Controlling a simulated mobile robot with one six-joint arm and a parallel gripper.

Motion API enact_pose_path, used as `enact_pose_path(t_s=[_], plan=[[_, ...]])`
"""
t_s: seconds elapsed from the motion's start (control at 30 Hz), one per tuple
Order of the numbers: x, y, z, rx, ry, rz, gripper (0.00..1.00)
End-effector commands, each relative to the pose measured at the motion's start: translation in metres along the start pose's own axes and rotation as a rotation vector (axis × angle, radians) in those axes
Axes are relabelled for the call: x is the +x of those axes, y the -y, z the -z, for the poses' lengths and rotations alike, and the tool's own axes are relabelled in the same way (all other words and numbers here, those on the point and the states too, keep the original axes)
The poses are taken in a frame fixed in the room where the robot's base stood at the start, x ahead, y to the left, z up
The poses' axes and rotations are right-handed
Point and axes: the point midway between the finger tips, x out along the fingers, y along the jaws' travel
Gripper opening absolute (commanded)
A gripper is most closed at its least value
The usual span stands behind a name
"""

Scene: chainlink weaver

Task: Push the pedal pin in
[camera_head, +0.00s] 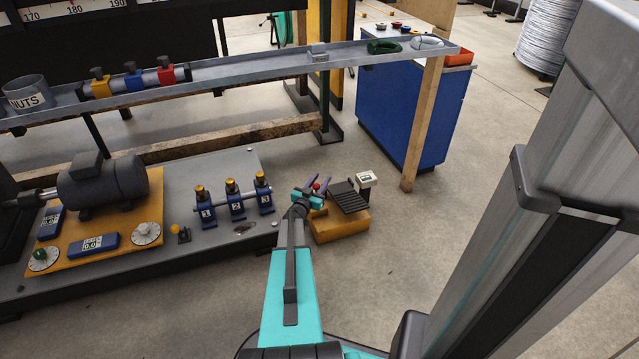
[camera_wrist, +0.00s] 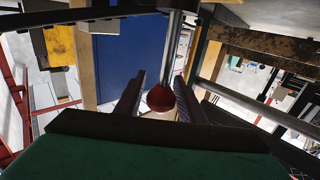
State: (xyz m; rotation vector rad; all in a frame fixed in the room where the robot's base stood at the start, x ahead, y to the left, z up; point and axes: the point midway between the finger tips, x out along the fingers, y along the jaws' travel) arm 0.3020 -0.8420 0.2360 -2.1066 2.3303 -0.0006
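The pedal is a black ribbed plate (camera_head: 349,197) on a yellow base (camera_head: 340,229) on the floor, in the head view. The pin's red knob (camera_head: 316,186) shows beside the pedal, at its left. In the wrist view the round red knob (camera_wrist: 160,98) sits at the end of a grey rod (camera_wrist: 174,45). My gripper (camera_head: 319,183) is at the knob, with its two fingers apart. In the wrist view my gripper (camera_wrist: 159,78) has one finger on each side of the knob, with narrow gaps visible. The rod's far end is hidden.
A white box with a small display (camera_head: 366,179) stands behind the pedal. A grey bench plate (camera_head: 215,222) with three numbered blue blocks lies to the left. A blue cabinet (camera_head: 400,115) and a wooden post (camera_head: 424,120) stand behind.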

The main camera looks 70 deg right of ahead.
Motion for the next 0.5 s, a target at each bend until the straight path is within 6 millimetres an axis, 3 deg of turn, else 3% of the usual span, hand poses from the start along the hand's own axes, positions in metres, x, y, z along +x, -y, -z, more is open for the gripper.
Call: enact_pose_path(t_s=[0.03, 0.2, 0.5], plan=[[0.000, 0.000, 0.000, 0.000, 0.000, 0.000, 0.26], [0.000, 0.000, 0.000, 0.000, 0.000, -0.001, 0.00], [0.001, -0.001, -0.013, -0.001, 0.001, -0.003, 0.00]])
